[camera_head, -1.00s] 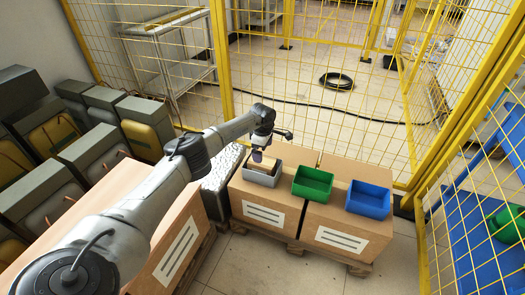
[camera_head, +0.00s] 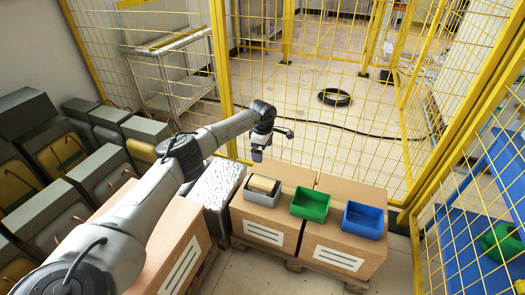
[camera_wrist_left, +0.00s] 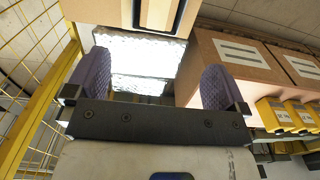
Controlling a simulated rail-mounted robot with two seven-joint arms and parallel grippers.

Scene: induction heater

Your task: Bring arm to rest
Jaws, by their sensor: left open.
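My left arm (camera_head: 178,160) reaches in from the left in the head view. Its gripper (camera_head: 257,155) hangs above and behind the grey bin (camera_head: 264,198), clear of it. In the left wrist view the two purple-grey fingers stand wide apart, and the gripper (camera_wrist_left: 157,82) is open with nothing between them. A tan block (camera_head: 263,184) lies in the grey bin, apart from the gripper. My right gripper is in neither view.
A green bin (camera_head: 310,204) and a blue bin (camera_head: 364,219) stand on cardboard boxes beside the grey bin. A silvery wrapped block (camera_head: 217,185) is below the arm. Yellow mesh fencing (camera_head: 330,130) rises close behind. Grey-and-yellow units crowd the left.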

